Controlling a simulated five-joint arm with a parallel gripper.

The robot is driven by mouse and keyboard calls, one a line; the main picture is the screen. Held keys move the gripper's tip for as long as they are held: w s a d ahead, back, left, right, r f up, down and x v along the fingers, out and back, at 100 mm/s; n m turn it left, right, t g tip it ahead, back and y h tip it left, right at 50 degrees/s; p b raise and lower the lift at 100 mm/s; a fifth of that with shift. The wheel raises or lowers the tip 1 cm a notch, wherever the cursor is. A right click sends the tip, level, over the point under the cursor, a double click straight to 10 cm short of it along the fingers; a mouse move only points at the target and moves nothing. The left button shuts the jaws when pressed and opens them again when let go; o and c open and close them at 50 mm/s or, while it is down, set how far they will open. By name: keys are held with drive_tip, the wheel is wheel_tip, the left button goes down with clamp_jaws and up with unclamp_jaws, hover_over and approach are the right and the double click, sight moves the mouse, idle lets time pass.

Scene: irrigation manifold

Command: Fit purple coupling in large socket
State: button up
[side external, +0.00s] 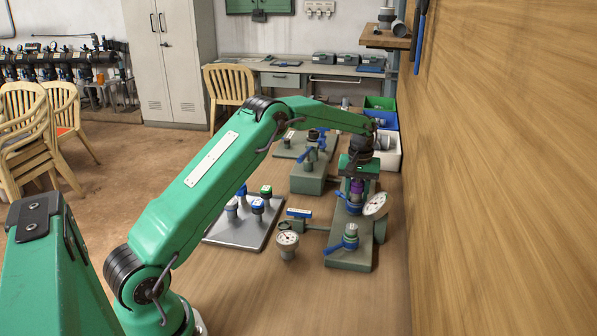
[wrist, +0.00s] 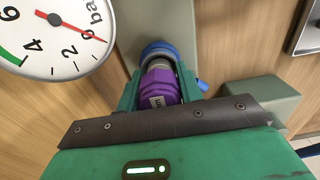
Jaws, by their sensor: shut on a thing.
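The purple coupling (wrist: 160,88) is between the green fingers of my gripper (side external: 356,182), which is shut on it. It also shows as a small purple patch in the side view (side external: 356,187). Beyond the coupling in the wrist view is a grey socket with a blue collar (wrist: 157,48). In the side view, this socket (side external: 354,207) stands on the green manifold block (side external: 348,264), directly below the coupling. The two line up closely, but I cannot tell whether the coupling is inside the socket or just above it. My fingers hide part of the joint.
A pressure gauge (side external: 376,205) stands close to the right of my gripper; its dial (wrist: 58,32) fills the wrist view's upper left. A blue-handled valve (side external: 349,238) and a second gauge (side external: 287,240) are nearer. A grey plate with capped fittings (side external: 240,236) lies left. The front bench is clear.

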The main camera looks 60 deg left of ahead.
drive_tip(key=shift+f, duration=0.3)
